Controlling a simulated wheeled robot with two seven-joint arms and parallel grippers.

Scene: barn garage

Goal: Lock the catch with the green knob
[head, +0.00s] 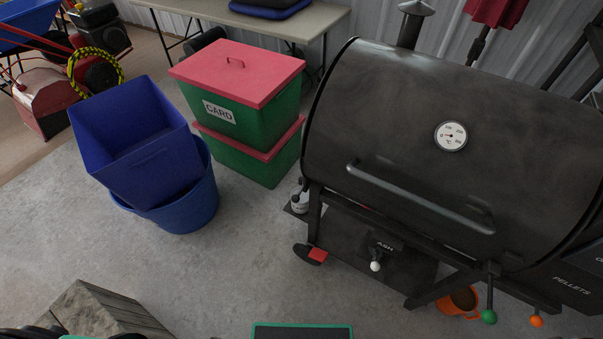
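The green knob (489,317) is at the lower right of the head view. It sits at the bottom end of a short dark lever (492,283) that hangs almost straight down from the front frame of the black barrel grill (400,120). I cannot tell from this view whether the catch is locked. An orange knob (536,321) is to the right of the green one, on the same frame. Neither gripper can be made out. Nothing is seen touching the green knob.
An orange pot (457,310) with brown contents is behind and left of the green knob. A white-knobbed ash door (383,259) and the grill's handle (420,200) are nearby. Blue tubs (140,150) and green bins (240,85) stand left. Concrete floor (220,270) is open in front.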

